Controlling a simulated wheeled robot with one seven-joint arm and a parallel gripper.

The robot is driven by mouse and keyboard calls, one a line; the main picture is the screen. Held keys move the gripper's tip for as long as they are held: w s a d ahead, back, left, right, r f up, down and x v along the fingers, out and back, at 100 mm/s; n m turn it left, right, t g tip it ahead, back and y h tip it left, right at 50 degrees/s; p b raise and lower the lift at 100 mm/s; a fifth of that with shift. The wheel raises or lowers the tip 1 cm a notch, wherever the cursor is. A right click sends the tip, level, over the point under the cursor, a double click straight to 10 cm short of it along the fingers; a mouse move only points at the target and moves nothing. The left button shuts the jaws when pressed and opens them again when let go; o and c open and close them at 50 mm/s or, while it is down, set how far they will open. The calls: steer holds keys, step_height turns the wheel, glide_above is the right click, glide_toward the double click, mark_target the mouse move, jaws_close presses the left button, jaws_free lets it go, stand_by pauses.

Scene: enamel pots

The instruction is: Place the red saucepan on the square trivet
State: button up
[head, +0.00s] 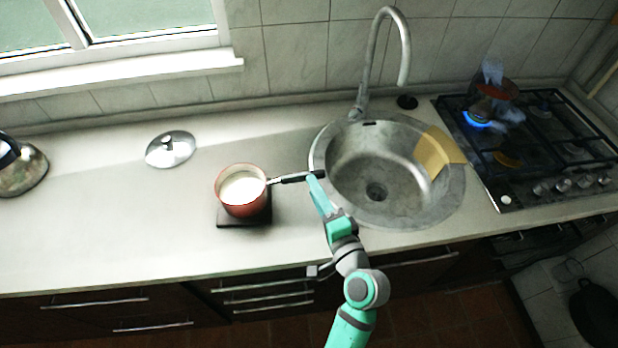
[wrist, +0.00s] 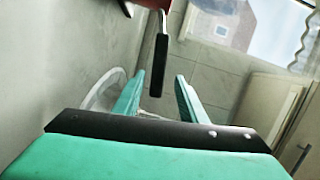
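The red saucepan (head: 228,200), with white contents, is upright over the dark square trivet (head: 232,224) left of the sink in the head view. It appears to rest on the trivet, which it largely covers. Its black handle (head: 290,178) points right toward the sink. My gripper (head: 316,180) is at the handle's far end. In the wrist view, the two fingers of my gripper (wrist: 159,80) stand apart. The black handle (wrist: 160,64) lies between them with a visible gap on each side. Only a bit of the red pan body (wrist: 128,8) shows at the top there.
A metal lid (head: 170,150) lies on the counter behind and left of the saucepan. The sink (head: 345,190) has a yellow board or cloth (head: 437,152) on its right rim. A blue flame (head: 478,121) burns on the hob (head: 535,165). The counter's left front is clear.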

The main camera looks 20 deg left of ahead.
steer(key=shift+v, duration=1.15)
